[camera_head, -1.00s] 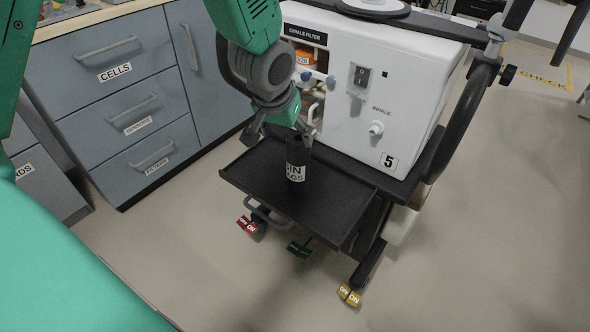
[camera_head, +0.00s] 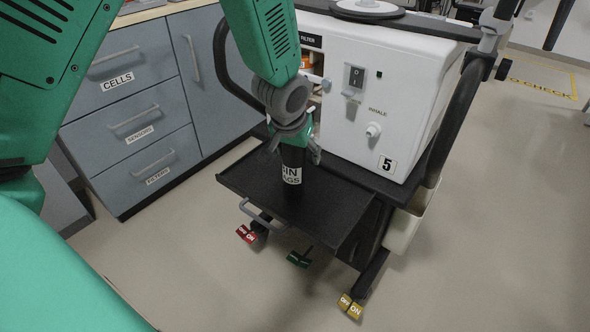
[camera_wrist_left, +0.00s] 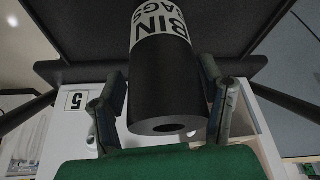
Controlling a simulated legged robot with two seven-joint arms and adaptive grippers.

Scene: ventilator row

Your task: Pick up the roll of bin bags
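The roll of bin bags (camera_head: 292,178) is a black upright cylinder with a white "BIN BAGS" label, standing on the black tray (camera_head: 340,207) of the ventilator cart. My left gripper (camera_head: 297,153) is over the top of the roll in the head view and hides its upper end. In the left wrist view, the roll (camera_wrist_left: 165,90) lies between the two fingers of my left gripper (camera_wrist_left: 164,92). The fingers are spread on either side of it, with a narrow gap at the left one; contact at the right one is unclear. My right gripper is not in view.
The white ventilator (camera_head: 385,90) marked 5 stands right behind the tray. A curved black handle (camera_head: 458,122) rises at its right. Grey drawers (camera_head: 140,115) stand at the left. Red (camera_head: 246,234), green (camera_head: 299,259) and yellow (camera_head: 350,306) pedals sit below the tray. Floor at the right is clear.

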